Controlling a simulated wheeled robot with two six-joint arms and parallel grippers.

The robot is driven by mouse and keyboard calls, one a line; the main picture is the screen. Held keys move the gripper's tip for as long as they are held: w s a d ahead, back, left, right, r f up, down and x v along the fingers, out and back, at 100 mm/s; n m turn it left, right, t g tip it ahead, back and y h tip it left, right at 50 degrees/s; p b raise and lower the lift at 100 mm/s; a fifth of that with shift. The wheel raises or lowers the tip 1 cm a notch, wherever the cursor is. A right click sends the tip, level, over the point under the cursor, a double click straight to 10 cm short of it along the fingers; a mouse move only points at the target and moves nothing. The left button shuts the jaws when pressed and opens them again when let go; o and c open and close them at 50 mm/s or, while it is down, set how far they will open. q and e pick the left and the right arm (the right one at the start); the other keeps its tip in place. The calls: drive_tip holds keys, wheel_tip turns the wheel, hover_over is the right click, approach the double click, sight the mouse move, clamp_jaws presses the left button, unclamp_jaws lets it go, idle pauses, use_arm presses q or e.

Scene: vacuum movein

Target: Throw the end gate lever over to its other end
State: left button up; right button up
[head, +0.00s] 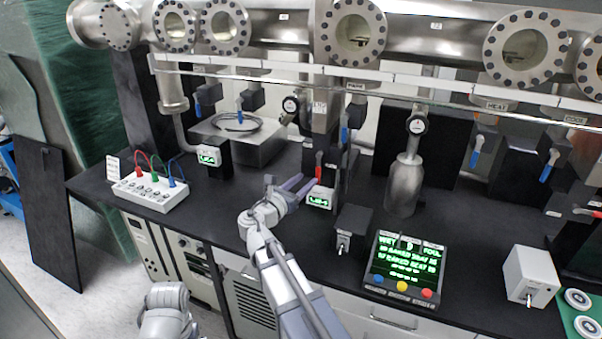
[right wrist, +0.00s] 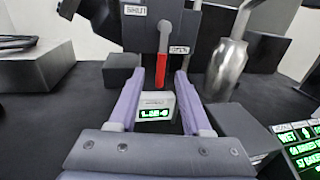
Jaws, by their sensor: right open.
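The lever with the red handle (head: 318,165) hangs down from the dark valve block (head: 322,120) at the middle of the bench. In the right wrist view the red handle (right wrist: 161,69) points down, under a plate marked SHUT (right wrist: 135,10); a second small label (right wrist: 179,50) sits to its right. My right gripper (head: 291,184) is open and empty, just left of and in front of the lever. In the right wrist view the handle shows between its purple fingers, apparently beyond the tips and not gripped. My left gripper is out of view; only part of that arm shows.
A small green display (head: 319,198) stands below the lever. A dark box (head: 353,222) and a readout panel (head: 404,268) are to the right, with a metal bottle (head: 405,185) behind. A white switch box (head: 151,191) stands left. Bench between it and my gripper is clear.

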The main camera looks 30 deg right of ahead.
sight(317, 171)
drive_tip(key=shift+x, duration=3.95)
drive_tip(key=shift+s, duration=0.1)
clamp_jaws()
